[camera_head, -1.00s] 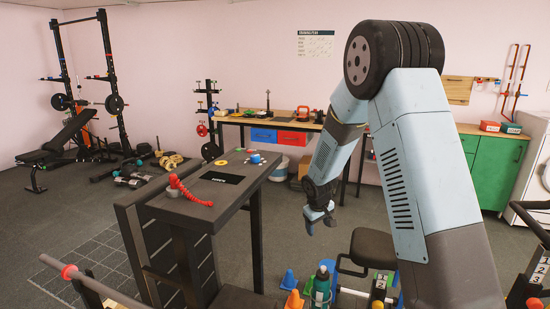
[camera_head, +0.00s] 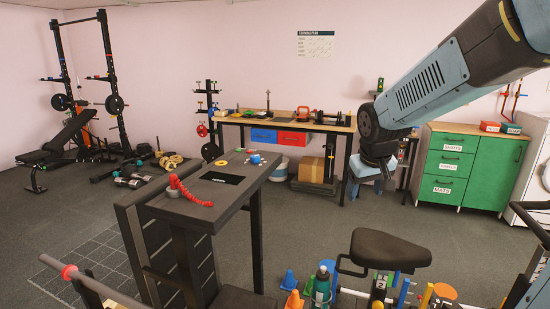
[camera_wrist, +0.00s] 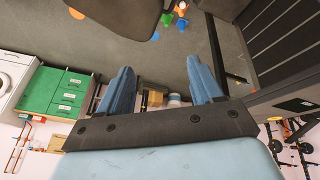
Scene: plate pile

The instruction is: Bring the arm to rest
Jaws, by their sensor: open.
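My gripper (camera_wrist: 159,64) shows in the wrist view with its two blue fingers wide apart and nothing between them. In the head view my arm reaches in from the upper right, and its dark wrist end hangs in front of the right end of the back workbench (camera_head: 340,129). The light blue gripper part shows below that wrist, but its fingers are not clear there. The arm is apart from the near dark table (camera_head: 232,204), which carries a red jointed string (camera_head: 190,193), a blue cup (camera_head: 255,158) and a yellow disc (camera_head: 222,162).
A green cabinet (camera_head: 493,175) stands at the back right. An exercise seat (camera_head: 390,248), a bottle (camera_head: 321,285) and orange and blue cones are low in front. A weight rack and bench (camera_head: 62,145) stand at the left. The floor between is open.

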